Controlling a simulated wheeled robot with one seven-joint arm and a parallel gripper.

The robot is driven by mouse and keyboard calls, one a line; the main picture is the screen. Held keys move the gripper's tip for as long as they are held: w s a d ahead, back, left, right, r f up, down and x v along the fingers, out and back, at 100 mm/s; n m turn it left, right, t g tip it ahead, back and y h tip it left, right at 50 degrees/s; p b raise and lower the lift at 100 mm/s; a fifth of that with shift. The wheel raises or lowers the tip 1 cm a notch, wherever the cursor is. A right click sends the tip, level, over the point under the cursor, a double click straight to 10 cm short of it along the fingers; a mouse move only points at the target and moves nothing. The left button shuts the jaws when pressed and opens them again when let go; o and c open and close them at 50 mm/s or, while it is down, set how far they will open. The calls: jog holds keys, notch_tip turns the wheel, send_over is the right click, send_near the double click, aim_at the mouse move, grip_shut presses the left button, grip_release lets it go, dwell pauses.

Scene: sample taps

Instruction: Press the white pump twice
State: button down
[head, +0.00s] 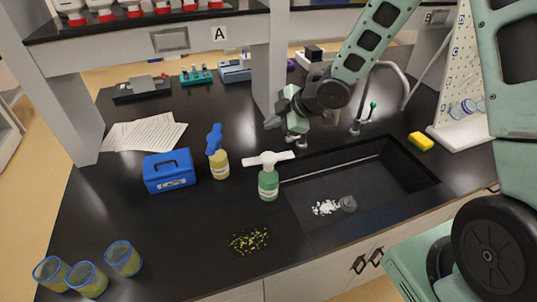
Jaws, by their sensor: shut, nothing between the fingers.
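The white pump (268,157) tops a green bottle (268,184) that stands upright on the black bench, left of the sink. The pump's wide white head points to the right and left. My gripper (272,122) is shut and empty. In the picture it shows above the pump and a little to the right, apart from it. How far behind or above the pump it is, I cannot tell from this one view.
A yellow bottle with a blue top (218,163) and a blue box (169,171) stand left of the pump. The sink (400,200) lies right, with a tap (357,122) behind. Yellow-green bits (249,240) lie in front. Several blue-rimmed cups (123,258) stand front left.

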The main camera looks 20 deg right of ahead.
jog(key=shift+f, duration=0.1)
jog(key=b, duration=0.8)
send_near(267, 156)
jog(key=w+a+f, duration=0.1)
jog(key=w+a, duration=0.1)
jog(key=w+a+f, duration=0.1)
jog(key=w, duration=0.1)
jog(key=shift+a+f, duration=0.25)
jog(key=shift+f, duration=0.1)
dwell(1.1)
jog(key=shift+f+b, duration=0.35)
jog(key=shift+f, duration=0.05)
jog(key=shift+f+b, duration=0.75)
jog(key=shift+f, duration=0.15)
dwell(0.8)
jog(key=shift+r, duration=0.15)
jog(key=shift+r+p, duration=1.1)
jog(key=shift+r, duration=0.05)
jog(key=shift+r, duration=0.15)
